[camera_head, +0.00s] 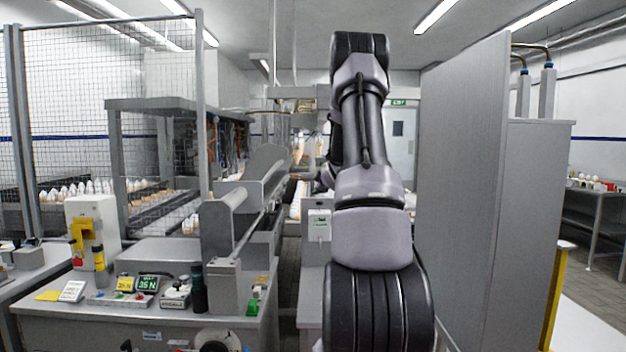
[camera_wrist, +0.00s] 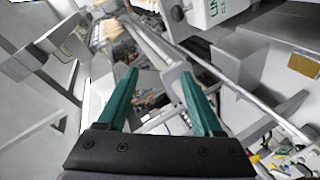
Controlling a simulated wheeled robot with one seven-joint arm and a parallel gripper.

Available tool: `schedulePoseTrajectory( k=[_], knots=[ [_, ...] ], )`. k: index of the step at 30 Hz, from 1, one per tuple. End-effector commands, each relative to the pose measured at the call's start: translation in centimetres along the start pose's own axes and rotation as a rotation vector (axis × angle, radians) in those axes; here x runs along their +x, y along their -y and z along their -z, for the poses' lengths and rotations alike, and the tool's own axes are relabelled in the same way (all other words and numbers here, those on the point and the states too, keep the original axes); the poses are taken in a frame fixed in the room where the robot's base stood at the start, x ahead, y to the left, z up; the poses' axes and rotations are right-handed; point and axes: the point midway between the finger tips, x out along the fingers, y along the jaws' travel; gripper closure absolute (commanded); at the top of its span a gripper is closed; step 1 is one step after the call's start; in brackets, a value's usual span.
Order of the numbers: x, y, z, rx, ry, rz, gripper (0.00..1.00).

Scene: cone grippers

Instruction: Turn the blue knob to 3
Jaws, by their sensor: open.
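My gripper (camera_wrist: 158,74) shows in the wrist view with its two green fingers spread apart and nothing between them. In the head view my arm stands upright right of the middle, and I cannot make out the gripper there. I cannot clearly identify the blue knob in either view. A low control strip (camera_head: 120,299) with small coloured parts lies on the left workbench in the head view; those parts are too small to read as a blue knob or a scale.
The workbench (camera_head: 60,324) also holds a yellow-and-white device (camera_head: 93,233), small displays (camera_head: 148,283) and a dark cylinder (camera_head: 198,288). A mesh fence (camera_head: 160,80) stands behind it. A tall grey panel (camera_head: 465,190) stands close to the right of my arm.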

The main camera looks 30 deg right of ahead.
Motion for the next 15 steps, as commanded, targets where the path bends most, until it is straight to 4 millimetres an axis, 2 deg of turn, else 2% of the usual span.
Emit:
schedulePoseTrajectory(
  k=[1,6,15],
  knots=[
    [-0.7,-0.3,0.9,0.017,0.005,0.005,0.32],
    [-2.3,-0.5,2.6,0.073,0.027,0.025,0.32],
    [-3.4,-0.4,3.5,0.111,0.043,0.039,0.32]
  ],
)
